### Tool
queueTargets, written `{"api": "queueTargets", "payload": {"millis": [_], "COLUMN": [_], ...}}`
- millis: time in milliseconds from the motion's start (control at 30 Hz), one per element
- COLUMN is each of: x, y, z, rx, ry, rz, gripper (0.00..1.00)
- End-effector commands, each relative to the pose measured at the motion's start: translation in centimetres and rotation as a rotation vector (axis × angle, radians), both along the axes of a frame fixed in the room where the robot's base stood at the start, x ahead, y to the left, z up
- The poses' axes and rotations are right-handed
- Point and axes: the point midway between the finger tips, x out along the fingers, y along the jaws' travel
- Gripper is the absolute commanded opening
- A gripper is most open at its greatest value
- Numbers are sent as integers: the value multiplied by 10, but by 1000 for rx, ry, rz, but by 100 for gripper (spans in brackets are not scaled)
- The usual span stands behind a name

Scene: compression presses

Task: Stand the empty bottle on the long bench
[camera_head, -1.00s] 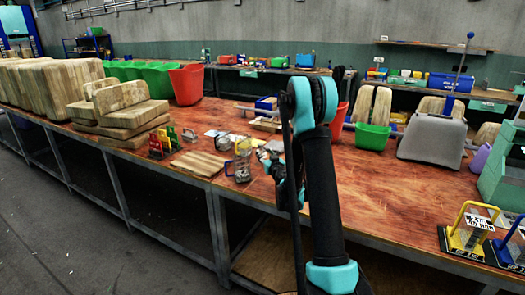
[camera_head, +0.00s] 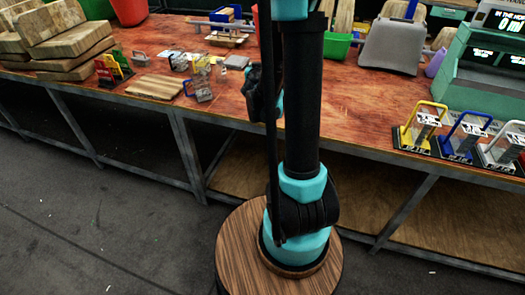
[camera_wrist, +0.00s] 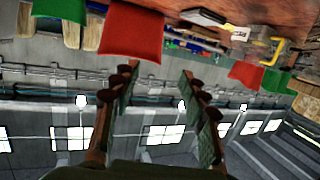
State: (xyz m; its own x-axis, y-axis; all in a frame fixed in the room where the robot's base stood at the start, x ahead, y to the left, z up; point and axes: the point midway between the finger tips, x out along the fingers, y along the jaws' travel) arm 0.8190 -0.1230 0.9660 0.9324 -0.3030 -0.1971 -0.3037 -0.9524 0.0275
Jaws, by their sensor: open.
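The long bench (camera_head: 350,95) has a worn reddish wooden top on a grey metal frame and runs across the head view. A purple bottle-like item (camera_head: 435,62) stands on it at the right, beside a grey bin; I cannot tell whether it is the empty bottle. No other clear bottle shows. My gripper (camera_wrist: 156,75) is open in the wrist view, with nothing between its fingers. That view looks upside down, with the bench top (camera_wrist: 285,12) at the upper right. In the head view my arm hides part of the bench, and the gripper is not clear.
On the bench are wooden blocks (camera_head: 70,45), a slatted board (camera_head: 155,87), a grey bin (camera_head: 393,45), a green machine with screens (camera_head: 475,90), and small stands with yellow (camera_head: 422,125) and blue (camera_head: 462,135) handles. Bare bench top lies right of my arm.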

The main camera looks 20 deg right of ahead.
Motion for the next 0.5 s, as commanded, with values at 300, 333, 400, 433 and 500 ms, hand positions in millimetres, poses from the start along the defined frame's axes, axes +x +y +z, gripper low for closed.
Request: {"api": "queueTargets", "payload": {"millis": [300, 333, 400, 433, 500], "x": [-145, -160, -196, -212, -245], "y": [-5, 0, 12, 18, 33], "z": [-58, -65, -83, -90, -105], "rx": [68, 77, 100, 109, 130], "ry": [453, 502, 614, 661, 760], "rz": [-76, -65, -27, -5, 53], "gripper": [44, 44, 44, 44, 44]}}
